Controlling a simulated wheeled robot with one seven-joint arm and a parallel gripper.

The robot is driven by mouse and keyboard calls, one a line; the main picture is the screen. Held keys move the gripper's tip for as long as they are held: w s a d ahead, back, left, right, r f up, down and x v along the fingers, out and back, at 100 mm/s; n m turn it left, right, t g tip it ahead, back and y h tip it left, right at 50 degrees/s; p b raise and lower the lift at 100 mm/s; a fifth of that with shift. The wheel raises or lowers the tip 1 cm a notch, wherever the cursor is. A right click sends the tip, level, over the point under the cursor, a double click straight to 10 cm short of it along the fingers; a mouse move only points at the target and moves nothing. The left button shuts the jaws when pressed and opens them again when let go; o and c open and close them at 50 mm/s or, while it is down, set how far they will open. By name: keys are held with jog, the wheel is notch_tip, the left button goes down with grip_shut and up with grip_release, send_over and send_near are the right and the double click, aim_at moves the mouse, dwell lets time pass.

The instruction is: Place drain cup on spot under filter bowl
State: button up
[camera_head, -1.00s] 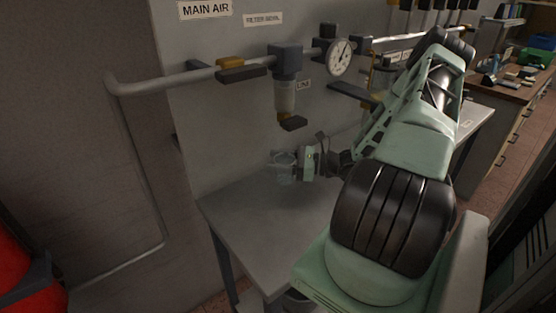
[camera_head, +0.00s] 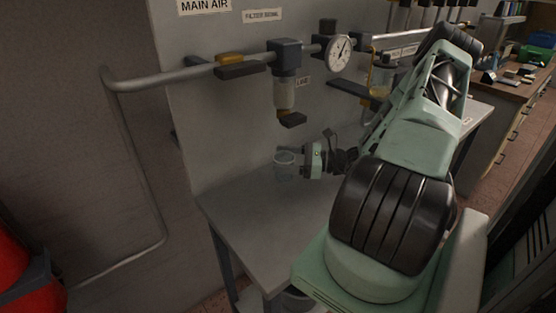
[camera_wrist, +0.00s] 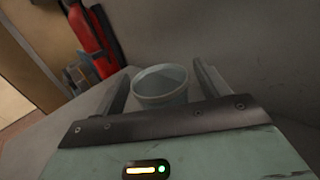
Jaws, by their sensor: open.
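In the wrist view the cup (camera_wrist: 160,88) lies between my two fingers, with a narrow gap on each side. My gripper (camera_head: 297,163) is open and reaches the cup from the right. The marked spot is not visible; the cup's base and the bench under it are too small to make out.
The grey bench top (camera_head: 250,215) is clear at the front left. A pressure gauge (camera_head: 339,48) is on the pipe. The wall panel stands close behind the cup.

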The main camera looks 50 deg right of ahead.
jog(key=b+v, duration=0.1)
jog(key=v, duration=0.8)
jog(key=shift+s+d+b, duration=0.25)
jog(key=shift+s+b, duration=0.1)
